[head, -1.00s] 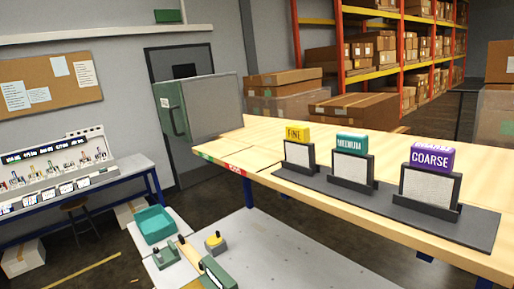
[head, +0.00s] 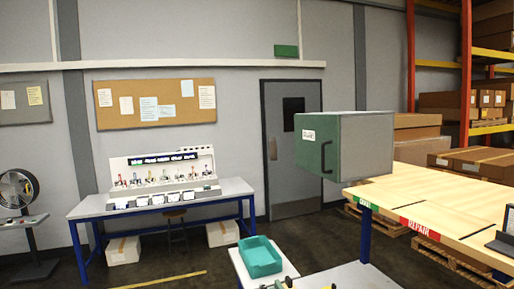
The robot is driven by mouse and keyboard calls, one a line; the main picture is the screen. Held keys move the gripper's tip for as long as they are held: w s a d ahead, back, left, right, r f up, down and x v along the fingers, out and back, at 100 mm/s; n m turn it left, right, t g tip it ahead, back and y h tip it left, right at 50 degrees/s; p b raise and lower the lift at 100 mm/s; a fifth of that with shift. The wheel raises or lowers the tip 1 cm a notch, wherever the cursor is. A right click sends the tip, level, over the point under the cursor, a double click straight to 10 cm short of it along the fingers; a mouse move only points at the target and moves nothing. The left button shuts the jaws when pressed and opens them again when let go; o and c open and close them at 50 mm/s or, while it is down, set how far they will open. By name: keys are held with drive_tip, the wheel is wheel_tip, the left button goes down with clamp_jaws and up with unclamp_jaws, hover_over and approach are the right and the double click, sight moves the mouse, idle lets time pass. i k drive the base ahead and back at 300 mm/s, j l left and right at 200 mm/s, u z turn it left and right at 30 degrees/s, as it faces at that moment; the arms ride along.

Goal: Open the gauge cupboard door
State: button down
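The gauge cupboard (head: 370,140) is a grey box with a green front, right of the middle, at the far left end of the wooden bench. Its green door (head: 308,145) looks shut, with a small white label at its upper left. A dark upright bar handle (head: 326,158) is on the door's right side. My gripper is not in view.
The wooden bench (head: 440,195) has a green and red strip along its front edge. A teal tray (head: 261,258) sits on a low pale surface at the bottom. A blue-legged table (head: 160,205) with a gauge display stands by the wall. Dark floor is open between them.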

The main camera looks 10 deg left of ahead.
sight(317, 137)
drive_tip(key=i+j, duration=0.8)
drive_tip(key=i, duration=0.15)
drive_tip(key=i+j+z, duration=0.1)
drive_tip(key=i, duration=1)
